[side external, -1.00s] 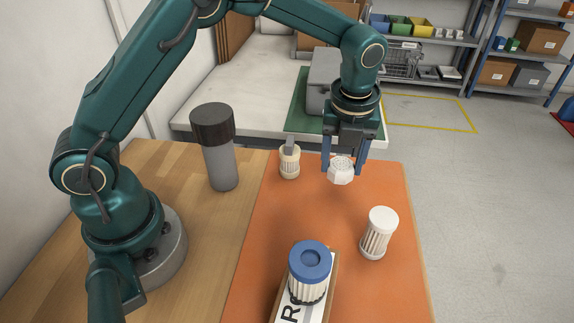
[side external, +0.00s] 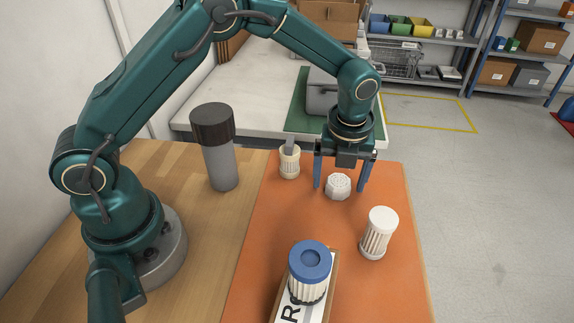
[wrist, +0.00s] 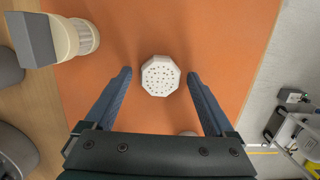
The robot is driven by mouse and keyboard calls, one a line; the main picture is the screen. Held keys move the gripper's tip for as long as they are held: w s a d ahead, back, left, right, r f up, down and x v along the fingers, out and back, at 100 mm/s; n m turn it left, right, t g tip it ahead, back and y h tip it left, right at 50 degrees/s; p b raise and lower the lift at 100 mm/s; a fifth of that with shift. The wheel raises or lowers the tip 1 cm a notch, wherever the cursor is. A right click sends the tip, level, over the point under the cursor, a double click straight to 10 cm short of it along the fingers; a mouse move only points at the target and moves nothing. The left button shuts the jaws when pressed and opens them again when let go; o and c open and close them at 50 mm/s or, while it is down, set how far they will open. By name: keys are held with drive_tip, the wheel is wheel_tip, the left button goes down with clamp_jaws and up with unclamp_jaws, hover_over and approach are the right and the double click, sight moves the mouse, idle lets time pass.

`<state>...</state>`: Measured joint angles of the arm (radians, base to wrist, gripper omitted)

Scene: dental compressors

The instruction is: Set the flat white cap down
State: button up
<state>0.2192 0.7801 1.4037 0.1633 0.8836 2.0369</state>
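The flat white cap (side external: 338,186) is eight-sided with small holes in its top. It lies on the orange mat (side external: 300,222). In the wrist view the cap (wrist: 160,76) sits centred just beyond my fingertips, lying flat. My gripper (side external: 339,188) is open, with one blue finger on each side of the cap. In the wrist view my gripper (wrist: 160,76) shows a clear gap between each finger and the cap.
A cream filter with a grey top (side external: 289,162) stands left of the cap. A white-capped filter (side external: 378,233) stands nearer right. A blue-topped filter (side external: 308,270) stands on a labelled box in front. A grey dark-lidded bottle (side external: 218,150) stands on the wood.

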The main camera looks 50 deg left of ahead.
sight(339, 188)
drive_tip(key=shift+r, duration=0.1)
wheel_tip(339, 188, up, 11)
drive_tip(key=s+d, duration=0.1)
drive_tip(key=s+a+r+n+t, duration=0.2)
drive_tip(key=s+a+r+n, duration=0.35)
drive_tip(key=n, duration=0.55)
drive_tip(key=s+f+n+t+h, duration=0.1)
drive_tip(key=s+f+n+t, duration=0.1)
drive_tip(key=s+n, duration=1)
drive_tip(key=n, duration=0.4)
drive_tip(key=shift+s+a, duration=0.3)
drive_tip(key=shift+s, duration=0.05)
